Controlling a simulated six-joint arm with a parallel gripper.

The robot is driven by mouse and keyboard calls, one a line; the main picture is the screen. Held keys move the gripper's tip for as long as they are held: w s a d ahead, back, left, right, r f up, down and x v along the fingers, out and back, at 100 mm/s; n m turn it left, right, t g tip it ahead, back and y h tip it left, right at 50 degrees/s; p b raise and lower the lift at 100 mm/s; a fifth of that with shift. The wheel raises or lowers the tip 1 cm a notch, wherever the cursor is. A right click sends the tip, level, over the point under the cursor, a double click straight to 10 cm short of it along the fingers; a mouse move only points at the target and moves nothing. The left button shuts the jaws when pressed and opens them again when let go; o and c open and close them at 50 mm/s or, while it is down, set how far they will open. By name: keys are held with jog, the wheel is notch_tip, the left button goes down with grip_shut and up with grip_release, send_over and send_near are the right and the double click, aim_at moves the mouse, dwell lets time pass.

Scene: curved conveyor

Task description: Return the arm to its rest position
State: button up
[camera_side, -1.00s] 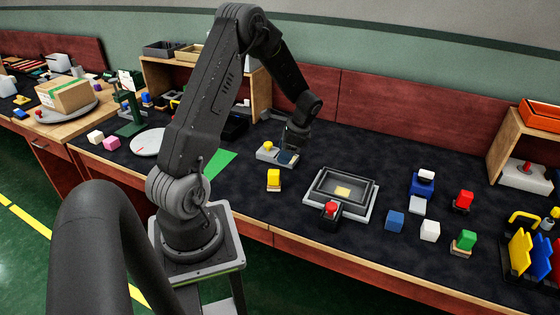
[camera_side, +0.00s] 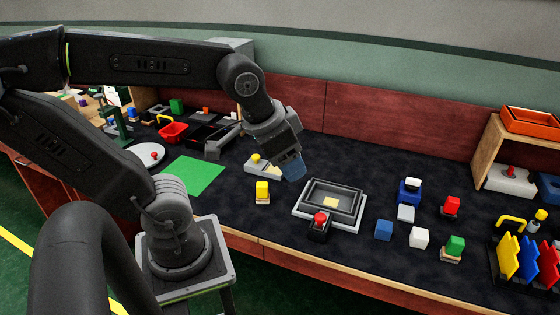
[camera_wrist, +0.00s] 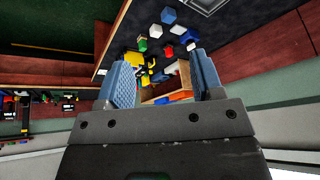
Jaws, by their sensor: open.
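My gripper (camera_side: 291,167) hangs above the dark work mat in the side view, beside the grey button base (camera_side: 262,168) with the yellow knob and left of the square grey tray (camera_side: 318,215). In the wrist view my gripper (camera_wrist: 163,82) shows two blue fingers spread wide with nothing held between them. My arm is folded back, with its upper link nearly level and its elbow at the far left.
Several coloured blocks, such as the blue one (camera_side: 384,230), lie to the right. A green sheet (camera_side: 195,176) lies left. A wooden shelf (camera_side: 490,140) stands at the right.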

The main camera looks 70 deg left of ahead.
jog(key=shift+s+d+r+t+h, duration=0.15)
jog(key=shift+s+d+t+h, duration=0.15)
jog(key=shift+s+d, duration=0.5)
jog(key=shift+a, duration=0.15)
dwell(0.7)
